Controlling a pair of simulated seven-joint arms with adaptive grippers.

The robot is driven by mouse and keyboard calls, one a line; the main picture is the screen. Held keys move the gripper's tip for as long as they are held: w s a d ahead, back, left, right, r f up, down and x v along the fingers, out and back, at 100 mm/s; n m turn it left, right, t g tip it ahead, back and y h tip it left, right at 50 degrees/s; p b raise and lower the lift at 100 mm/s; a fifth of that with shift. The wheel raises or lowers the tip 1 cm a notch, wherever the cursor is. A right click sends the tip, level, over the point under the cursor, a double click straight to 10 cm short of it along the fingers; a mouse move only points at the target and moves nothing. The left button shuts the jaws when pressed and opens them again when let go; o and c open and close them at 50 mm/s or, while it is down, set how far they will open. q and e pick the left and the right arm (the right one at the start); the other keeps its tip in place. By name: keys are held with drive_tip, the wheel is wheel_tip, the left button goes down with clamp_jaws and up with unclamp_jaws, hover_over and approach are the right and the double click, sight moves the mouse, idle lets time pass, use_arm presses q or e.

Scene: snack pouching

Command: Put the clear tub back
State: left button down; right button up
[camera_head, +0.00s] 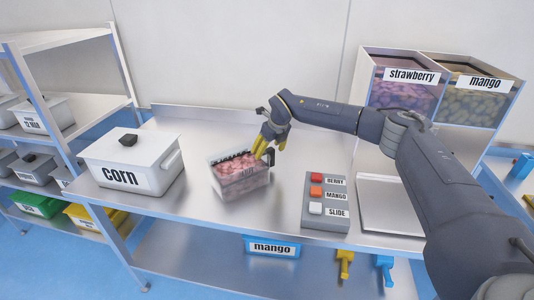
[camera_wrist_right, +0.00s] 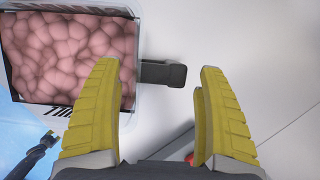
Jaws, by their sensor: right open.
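The clear tub (camera_head: 240,183) stands on the metal table, filled with pinkish pieces. In the right wrist view the clear tub (camera_wrist_right: 140,95) is at the upper left, with a dark handle (camera_wrist_right: 163,74) sticking out to the right. My right gripper (camera_head: 268,148) is just behind and above the tub's right end. Its yellow fingers (camera_wrist_right: 160,95) are open, with the handle's outer part beyond them in that view and nothing between the tips that I can see held. My left gripper is in neither view.
A white corn bin (camera_head: 138,178) stands left of the tub. A button box (camera_head: 328,220) and a pale flat plate (camera_head: 391,215) are to the right. Strawberry (camera_head: 400,110) and mango (camera_head: 470,115) bins stand at the back right. Shelves (camera_head: 75,40) are at the left.

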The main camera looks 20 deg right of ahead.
drive_tip(key=v, duration=0.9)
drive_tip(key=shift+r, duration=0.35)
drive_tip(key=shift+s, duration=0.1)
